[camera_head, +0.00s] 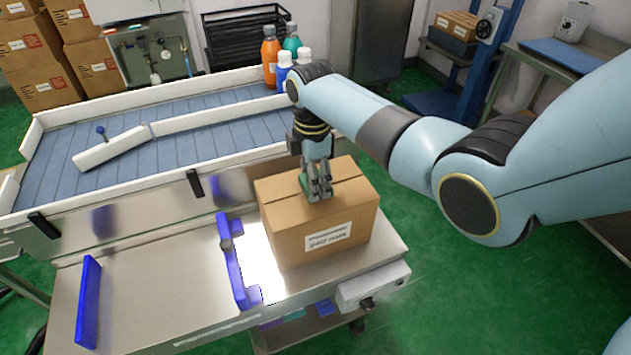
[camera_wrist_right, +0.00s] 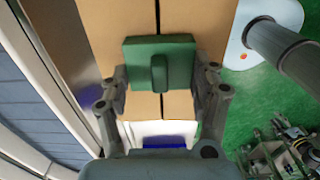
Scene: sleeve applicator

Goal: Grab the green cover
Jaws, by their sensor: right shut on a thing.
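The green cover (camera_wrist_right: 160,75) is a flat green block with a raised rib, seen between the fingers in the right wrist view. In the head view only a small green part (camera_head: 304,181) shows beside the fingers. My right gripper (camera_head: 318,193) points down over the top of a cardboard box (camera_head: 325,225) and is shut on the cover. The fingers (camera_wrist_right: 160,92) lie on its left and right sides in the wrist view. I cannot tell whether the cover touches the box top. My left gripper is not in view.
The box stands on a steel table (camera_head: 165,290) with blue guides (camera_head: 232,265) at its left. A conveyor with white rails (camera_head: 150,95) runs behind. Bottles (camera_head: 270,55) stand at the conveyor's far end. The table's left part is clear.

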